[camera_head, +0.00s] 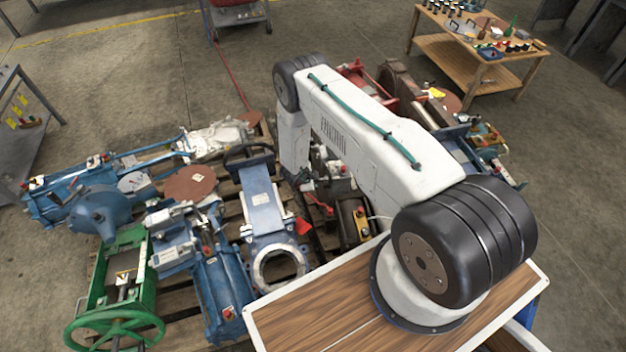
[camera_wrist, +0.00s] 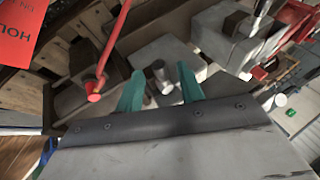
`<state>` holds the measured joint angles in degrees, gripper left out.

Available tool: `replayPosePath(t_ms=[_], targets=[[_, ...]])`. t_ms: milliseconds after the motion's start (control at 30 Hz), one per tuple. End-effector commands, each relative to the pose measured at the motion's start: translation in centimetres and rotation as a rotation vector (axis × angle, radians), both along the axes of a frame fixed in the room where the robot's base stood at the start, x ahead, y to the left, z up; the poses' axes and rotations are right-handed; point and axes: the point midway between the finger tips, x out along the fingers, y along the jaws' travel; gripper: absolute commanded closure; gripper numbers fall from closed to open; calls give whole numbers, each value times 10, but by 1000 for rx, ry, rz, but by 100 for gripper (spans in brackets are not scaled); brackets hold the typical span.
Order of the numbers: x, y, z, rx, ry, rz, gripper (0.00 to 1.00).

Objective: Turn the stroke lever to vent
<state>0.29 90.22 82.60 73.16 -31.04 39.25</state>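In the wrist view, the two green fingers of my gripper (camera_wrist: 160,88) are apart, with nothing held between them. A short grey metal cylinder (camera_wrist: 159,72) shows in the gap, beyond the fingertips; I cannot tell whether they touch it. A thin red rod with a round red end (camera_wrist: 95,96) comes down left of the fingers, apart from them. I cannot tell whether either of these is the stroke lever. No vent marking is readable.
A red tag (camera_wrist: 22,45) with partly cut-off lettering hangs at the upper left in the wrist view. Grey blocks (camera_wrist: 165,55) lie close beyond the fingers. In the head view, blue valves (camera_head: 262,205) and a green handwheel (camera_head: 115,325) crowd the pallets. A wooden table (camera_head: 470,70) stands behind.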

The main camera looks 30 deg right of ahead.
Motion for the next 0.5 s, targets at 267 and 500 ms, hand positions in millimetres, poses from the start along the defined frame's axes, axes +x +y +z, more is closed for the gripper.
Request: replayPosePath(t_ms=[267, 500], targets=[[-9, 22, 37, 1, -2, 2, 62], [-17, 36, 60, 0, -1, 1, 62]])
